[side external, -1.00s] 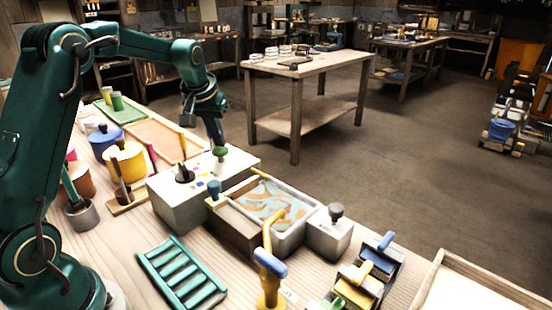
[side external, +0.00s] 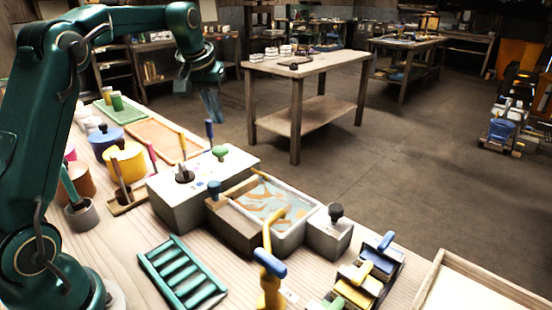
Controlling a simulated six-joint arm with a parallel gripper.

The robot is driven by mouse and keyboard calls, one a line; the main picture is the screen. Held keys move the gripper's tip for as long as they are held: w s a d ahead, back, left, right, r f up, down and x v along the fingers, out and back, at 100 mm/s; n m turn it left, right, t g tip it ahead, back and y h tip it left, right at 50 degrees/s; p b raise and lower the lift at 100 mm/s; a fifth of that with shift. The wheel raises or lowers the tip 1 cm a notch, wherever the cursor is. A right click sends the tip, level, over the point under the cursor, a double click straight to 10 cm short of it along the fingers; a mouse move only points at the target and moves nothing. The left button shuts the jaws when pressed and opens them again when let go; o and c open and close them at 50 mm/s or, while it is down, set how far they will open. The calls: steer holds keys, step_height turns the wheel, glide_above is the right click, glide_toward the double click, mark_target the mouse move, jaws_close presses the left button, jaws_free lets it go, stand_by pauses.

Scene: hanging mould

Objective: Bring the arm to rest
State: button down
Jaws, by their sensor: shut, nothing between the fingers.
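My gripper (side external: 211,106) is at the end of my green arm, raised above the back of the workbench. Its fingers point down, are shut and hold nothing. It is apart from the grey block (side external: 185,205) with the green knob (side external: 220,153) and the dark knob (side external: 184,175), which stands lower and nearer the camera.
A tray with marbled blue and orange liquid (side external: 270,208) sits between grey blocks. A yellow tap-like post (side external: 268,270) stands in front. A green rack (side external: 182,274) lies on the bench (side external: 130,238). Pots stand at left. The air around my gripper is clear.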

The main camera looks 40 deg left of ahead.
steer(key=s+d+r+m+t, duration=0.1)
steer(key=s+d+r, duration=0.3)
steer(key=d, duration=0.2)
steer(key=s+d+r+m+t, duration=0.1)
steer(key=s+d+r+m, duration=0.15)
steer(key=d+r, duration=0.2)
steer(key=s+d+f+m+h, duration=0.1)
steer(key=s+d+f, duration=0.2)
steer(key=s+f, duration=0.2)
steer(key=s+d+f+m+h, duration=0.1)
steer(key=s+d+f, duration=0.3)
steer(key=s, duration=0.7)
step_height(320, 180, down, 2)
steer(key=shift+d+f, duration=0.1)
steer(key=shift+d, duration=0.05)
